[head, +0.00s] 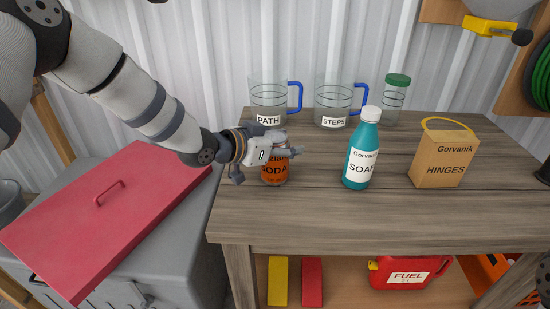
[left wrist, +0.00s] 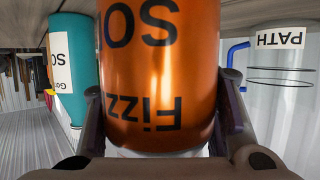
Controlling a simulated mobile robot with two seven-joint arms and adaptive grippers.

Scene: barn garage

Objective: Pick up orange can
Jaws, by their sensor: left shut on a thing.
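The orange soda can (head: 274,172) stands upright on the wooden table near its left front corner. My left gripper (head: 277,150) comes in from the left and is shut on the can, hiding its upper part in the head view. In the left wrist view the orange can (left wrist: 158,70) appears upside down and large, with one finger of my left gripper (left wrist: 160,115) on each side of it. In the head view the can's base looks to be on or very close to the tabletop; I cannot tell which. My right gripper is not in view.
A teal soap bottle (head: 361,150), a Hinges box (head: 444,157), two pitchers (head: 267,92) (head: 332,96) and a green-lidded jar (head: 394,100) stand on the table (head: 310,225). A red lid (head: 110,215) lies left. The tabletop's front strip is clear.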

